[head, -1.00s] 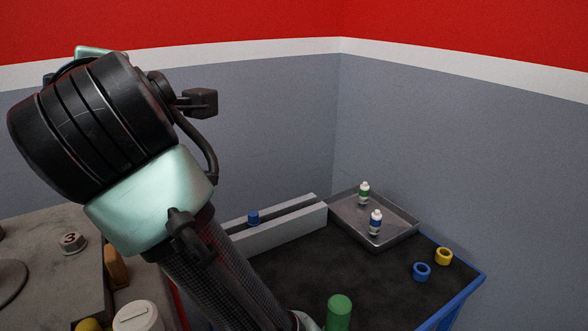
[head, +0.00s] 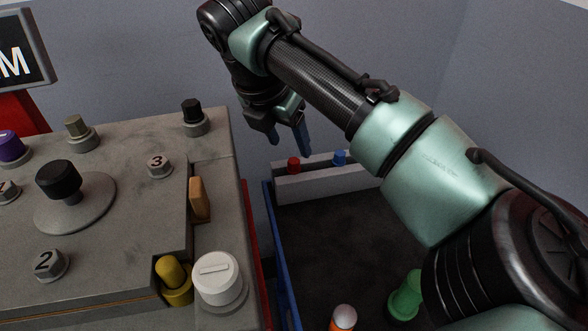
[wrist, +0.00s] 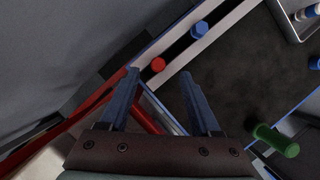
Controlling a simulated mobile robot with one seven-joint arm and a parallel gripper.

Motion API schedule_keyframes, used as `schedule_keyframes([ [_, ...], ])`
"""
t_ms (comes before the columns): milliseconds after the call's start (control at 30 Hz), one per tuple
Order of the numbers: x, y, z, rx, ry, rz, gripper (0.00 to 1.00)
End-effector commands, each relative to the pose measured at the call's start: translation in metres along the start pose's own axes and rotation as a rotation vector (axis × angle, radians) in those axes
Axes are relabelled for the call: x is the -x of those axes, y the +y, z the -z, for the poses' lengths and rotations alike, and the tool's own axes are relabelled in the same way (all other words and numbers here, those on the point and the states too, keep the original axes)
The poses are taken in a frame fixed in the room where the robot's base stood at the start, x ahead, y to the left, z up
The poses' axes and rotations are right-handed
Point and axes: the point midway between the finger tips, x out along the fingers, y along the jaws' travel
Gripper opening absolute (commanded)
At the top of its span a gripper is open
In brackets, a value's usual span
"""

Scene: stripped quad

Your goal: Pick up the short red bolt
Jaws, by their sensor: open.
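The short red bolt (head: 294,164) stands upright at the left end of the light grey slotted rail (head: 312,182). A blue bolt (head: 339,157) stands to its right in the same rail. My gripper (head: 289,142) is open and empty, with its blue fingers pointing down above the red bolt's end of the rail. In the wrist view the red bolt (wrist: 158,64) shows just beyond the fingertips, between their lines. The fingers appear apart from it. The blue bolt (wrist: 199,29) lies farther off, up and right.
A grey console (head: 120,180) with knobs and numbered buttons stands left of the blue-edged dark table (head: 330,240). A green cylinder (head: 405,297) and an orange-and-white bottle (head: 343,318) are near the front. A metal tray (wrist: 284,12) shows in the wrist view.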

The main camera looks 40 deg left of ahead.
Motion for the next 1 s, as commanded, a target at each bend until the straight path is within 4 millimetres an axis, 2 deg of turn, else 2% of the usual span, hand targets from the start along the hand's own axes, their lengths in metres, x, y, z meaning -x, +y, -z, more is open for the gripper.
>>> schedule_keyframes([
  [167, -0.013, 0.001, 0.002, 0.000, -0.001, -0.001, 0.64],
  [433, -0.052, 0.002, 0.007, -0.001, -0.001, 0.000, 0.64],
  [767, -0.058, 0.002, 0.006, 0.000, -0.001, -0.002, 0.64],
  [1000, -0.057, 0.002, 0.006, 0.000, -0.002, -0.002, 0.23],
])
